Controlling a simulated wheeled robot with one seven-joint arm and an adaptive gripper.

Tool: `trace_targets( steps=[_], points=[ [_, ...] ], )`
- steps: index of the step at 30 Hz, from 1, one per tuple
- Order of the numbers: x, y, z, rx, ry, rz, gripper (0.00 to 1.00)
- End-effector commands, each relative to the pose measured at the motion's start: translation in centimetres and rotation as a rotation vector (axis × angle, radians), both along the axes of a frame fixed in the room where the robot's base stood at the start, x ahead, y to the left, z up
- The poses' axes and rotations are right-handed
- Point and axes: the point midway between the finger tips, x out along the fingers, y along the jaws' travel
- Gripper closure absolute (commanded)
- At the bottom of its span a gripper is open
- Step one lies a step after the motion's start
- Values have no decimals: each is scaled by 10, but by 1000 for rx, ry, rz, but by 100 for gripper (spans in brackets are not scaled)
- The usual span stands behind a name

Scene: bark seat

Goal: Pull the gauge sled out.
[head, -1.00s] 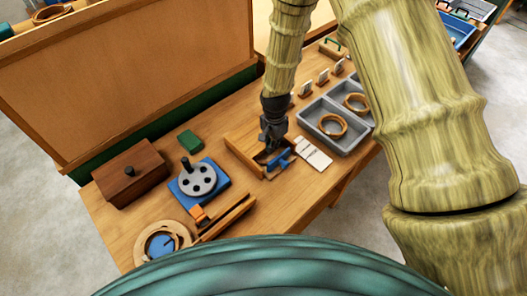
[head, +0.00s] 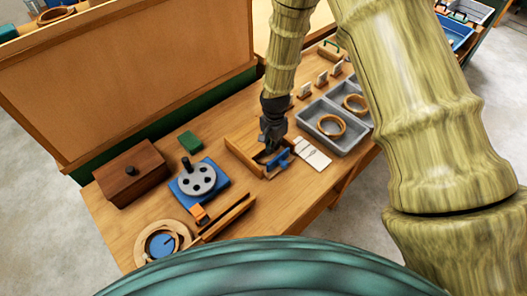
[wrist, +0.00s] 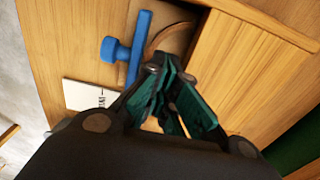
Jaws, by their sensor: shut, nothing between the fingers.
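The gauge sled appears to be the slide with a blue front bar and round blue knob (head: 280,159), set in a low wooden housing (head: 240,152) on the bench. In the wrist view the blue bar and knob (wrist: 137,48) stand at the housing's open end, with a brown curved piece just behind the bar. My gripper (head: 267,152) points down into the housing, just behind the blue bar. Its fingertips (wrist: 155,68) are together and hold nothing. They are close to the bar's inner side; I cannot tell whether they touch it. The fingers hide part of the slide.
A white card (head: 313,152) lies beside the housing, and a grey two-part tray (head: 350,143) with wooden rings stands to the right. To the left are a blue base with a grey disc (head: 196,181), a brown box (head: 130,174) and an orange-ended rail (head: 226,216).

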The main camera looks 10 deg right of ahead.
Motion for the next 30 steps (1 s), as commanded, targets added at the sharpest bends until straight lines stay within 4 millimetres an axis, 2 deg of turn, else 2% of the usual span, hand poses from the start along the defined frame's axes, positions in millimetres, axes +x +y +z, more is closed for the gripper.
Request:
trace_targets(
  steps=[11,30],
  points=[
    [0,0,-2,0,0,0,100],
    [0,0,-26,0,-1,-1,100]
  ],
)
